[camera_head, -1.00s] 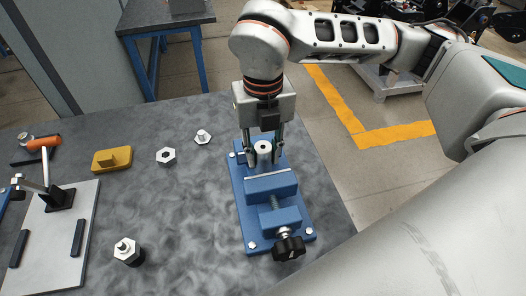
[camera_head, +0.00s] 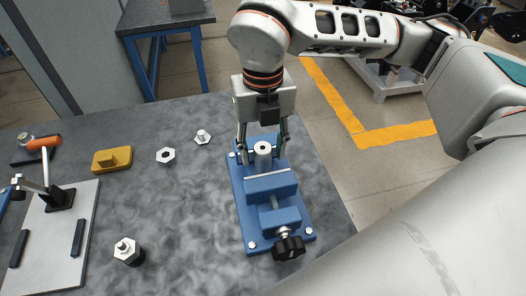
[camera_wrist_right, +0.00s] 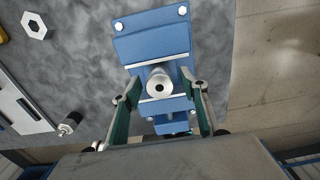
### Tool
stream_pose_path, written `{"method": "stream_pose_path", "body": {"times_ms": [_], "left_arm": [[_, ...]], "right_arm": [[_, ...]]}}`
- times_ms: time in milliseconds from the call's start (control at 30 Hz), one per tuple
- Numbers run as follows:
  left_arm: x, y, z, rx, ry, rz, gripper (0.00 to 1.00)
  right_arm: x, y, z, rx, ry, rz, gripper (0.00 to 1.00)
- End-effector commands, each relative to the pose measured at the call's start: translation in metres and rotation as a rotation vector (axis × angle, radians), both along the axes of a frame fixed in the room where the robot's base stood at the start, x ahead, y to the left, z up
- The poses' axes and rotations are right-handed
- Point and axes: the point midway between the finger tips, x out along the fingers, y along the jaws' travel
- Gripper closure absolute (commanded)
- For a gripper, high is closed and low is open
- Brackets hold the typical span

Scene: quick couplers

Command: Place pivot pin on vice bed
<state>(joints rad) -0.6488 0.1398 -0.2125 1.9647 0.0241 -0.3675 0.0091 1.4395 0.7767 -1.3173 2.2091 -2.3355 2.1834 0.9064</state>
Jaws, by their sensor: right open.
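The pivot pin (camera_head: 263,149), a short grey metal cylinder, stands upright between the jaws of the blue vice (camera_head: 268,187). In the right wrist view the pin (camera_wrist_right: 159,86) shows end-on, with a dark hole in its middle, between the two pale jaw edges of the vice (camera_wrist_right: 150,42). My right gripper (camera_head: 264,156) is open over the vice, one finger on each side of the pin. In the right wrist view, gaps show between the pin and both fingers of this gripper (camera_wrist_right: 159,92). The pin's lower end is hidden. My left gripper is out of view.
A hex nut (camera_head: 166,156), a bolt (camera_head: 202,137), a yellow block (camera_head: 112,159) and a dark hex-topped part (camera_head: 128,251) stand on the grey table. A plate (camera_head: 54,238) with an orange-handled clamp is at left. The table between them and the vice is clear.

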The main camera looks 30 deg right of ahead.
Motion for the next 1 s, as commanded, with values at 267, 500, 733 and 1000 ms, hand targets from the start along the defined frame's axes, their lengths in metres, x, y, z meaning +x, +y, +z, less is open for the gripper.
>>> {"method": "stream_pose_path", "body": {"times_ms": [267, 500, 733, 1000], "left_arm": [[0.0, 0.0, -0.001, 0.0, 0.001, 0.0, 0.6], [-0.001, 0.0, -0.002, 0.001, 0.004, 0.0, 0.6], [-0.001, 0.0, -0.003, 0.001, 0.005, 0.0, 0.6], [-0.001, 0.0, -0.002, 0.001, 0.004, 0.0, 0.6]], "right_arm": [[0.001, 0.0, 0.058, 0.001, -0.008, 0.0, 0.57], [0.001, 0.0, 0.096, 0.001, -0.005, -0.001, 0.57], [0.0, 0.0, 0.108, 0.0, -0.002, 0.0, 0.57], [0.0, 0.0, 0.108, 0.0, -0.002, 0.0, 0.57]]}}
